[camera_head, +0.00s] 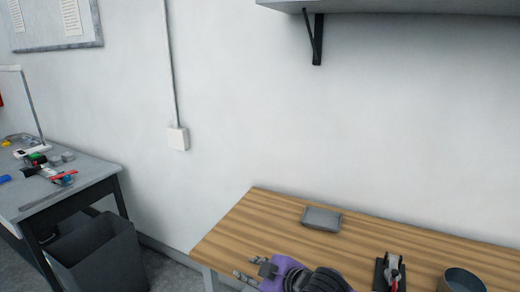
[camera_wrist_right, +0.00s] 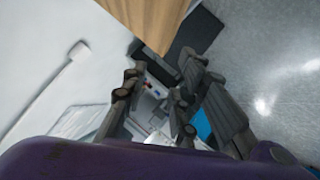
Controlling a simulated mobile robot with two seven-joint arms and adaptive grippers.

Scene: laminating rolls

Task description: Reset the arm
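My right gripper (camera_head: 249,268) is at the bottom of the head view, by the left front part of the wooden bench (camera_head: 262,208). Its purple wrist and dark fingers point left. The two fingers are apart, with nothing visible held between them. In the right wrist view the gripper (camera_wrist_right: 160,88) also shows its dark fingers spread, with a pale surface with small items seen far beyond them. My left gripper is not in view.
On the bench are a grey tray (camera_head: 321,219), a red-and-grey tool (camera_head: 392,270) on a dark base and a dark round container (camera_head: 461,281). A grey table (camera_head: 90,174) with tools stands left, beside a dark bin (camera_head: 98,258). A shelf (camera_head: 400,7) hangs above.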

